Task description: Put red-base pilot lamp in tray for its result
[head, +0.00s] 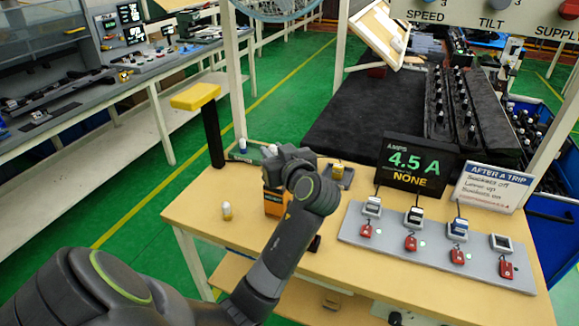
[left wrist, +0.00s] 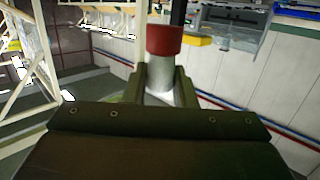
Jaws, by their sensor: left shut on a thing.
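My left gripper (left wrist: 160,92) is shut on the red-base pilot lamp (left wrist: 164,42). In the left wrist view the red base sticks out beyond the fingers and the pale body sits between them. In the head view my left gripper (head: 284,160) is over the left back part of the wooden table, and my wrist hides most of the held lamp. A green tray (head: 236,156) lies at the table's back left edge with a white-topped lamp (head: 243,146) at it. A dark grey tray (head: 347,182) to the right holds a yellow-base lamp (head: 337,170). My right gripper is out of view.
Another yellowish-base lamp (head: 227,211) stands on the table (head: 195,195) at the left. An orange-and-black box (head: 272,204) is beside my wrist. A panel with several red switches (head: 410,243), an amps display (head: 416,163) and a sign (head: 488,187) take up the right.

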